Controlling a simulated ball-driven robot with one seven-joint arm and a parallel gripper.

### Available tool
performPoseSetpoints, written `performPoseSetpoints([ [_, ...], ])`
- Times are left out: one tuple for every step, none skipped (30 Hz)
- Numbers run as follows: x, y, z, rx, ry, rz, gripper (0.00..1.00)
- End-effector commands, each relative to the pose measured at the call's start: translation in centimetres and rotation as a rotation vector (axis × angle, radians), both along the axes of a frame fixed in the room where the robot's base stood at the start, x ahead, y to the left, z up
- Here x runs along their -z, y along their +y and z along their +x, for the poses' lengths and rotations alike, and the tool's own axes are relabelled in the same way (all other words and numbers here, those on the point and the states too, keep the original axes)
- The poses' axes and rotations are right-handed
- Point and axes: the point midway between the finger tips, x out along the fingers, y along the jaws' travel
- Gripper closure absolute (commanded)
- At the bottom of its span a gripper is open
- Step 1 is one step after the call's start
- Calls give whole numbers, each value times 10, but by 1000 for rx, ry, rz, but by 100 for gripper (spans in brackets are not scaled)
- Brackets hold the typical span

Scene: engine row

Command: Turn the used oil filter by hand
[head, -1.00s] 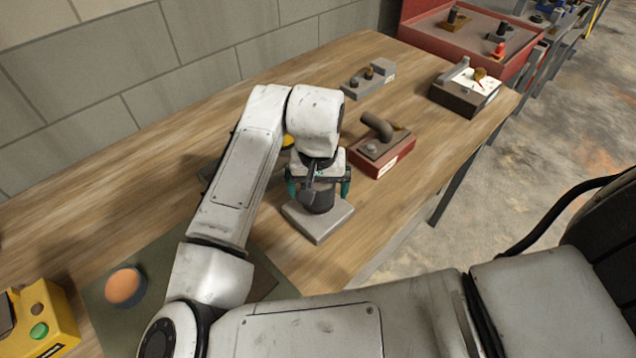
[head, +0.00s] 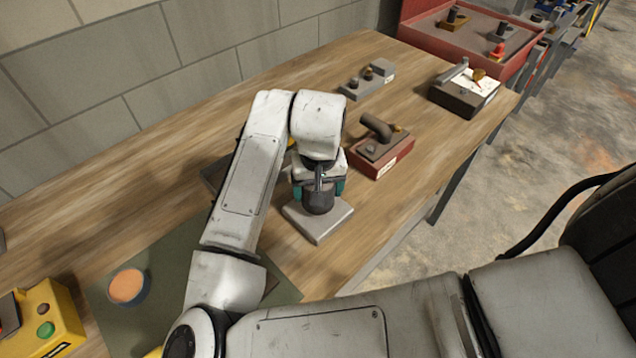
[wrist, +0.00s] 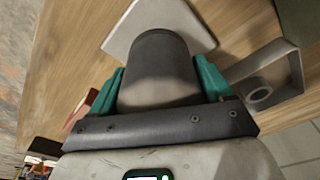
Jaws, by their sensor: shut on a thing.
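The used oil filter (head: 318,200) is a dark grey cylinder standing upright on a pale grey square plate (head: 332,224) on the workbench. My gripper (head: 319,187) comes down over it from above, with its teal fingers on opposite sides of the filter. In the wrist view the filter (wrist: 160,68) fills the space between the teal fingertips of my gripper (wrist: 160,85), and the jaws are shut on it. The plate (wrist: 196,28) shows beyond the filter. The top of the filter is partly hidden by my gripper.
A red block with a brown bent pipe (head: 378,160) stands close behind, to the right. A dark box with a white top (head: 466,92) and a grey block (head: 367,84) stand farther back. A green mat with an orange-topped round thing (head: 127,286) and a yellow box (head: 50,318) lie at left.

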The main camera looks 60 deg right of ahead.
Motion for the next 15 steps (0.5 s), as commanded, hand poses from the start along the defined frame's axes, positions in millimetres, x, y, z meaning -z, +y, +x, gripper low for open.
performPoseSetpoints([
  [-5, 0, -1, -55, 4, -2, 66],
  [-5, 0, -1, -90, 4, -2, 66],
  [-6, 0, 0, -136, 3, -3, 66],
  [-5, -1, -1, -171, 4, -3, 66],
  [-6, 0, -1, -205, 4, -2, 66],
  [-6, 0, -1, -251, 5, -2, 66],
  [-6, 0, -1, -287, 4, -2, 66],
  [-5, -1, -1, -322, 5, -3, 66],
  [-6, 0, -1, -369, 5, -1, 66],
  [-5, 0, -1, -405, 5, -2, 66],
  [-6, 0, -1, -441, 5, -2, 66],
  [-6, 0, -1, -489, 5, -2, 66],
  [-6, 0, -1, -525, 5, -2, 66],
  [-5, -1, -1, -568, 6, -1, 66],
  [-5, -1, -1, -630, 7, -2, 66],
])
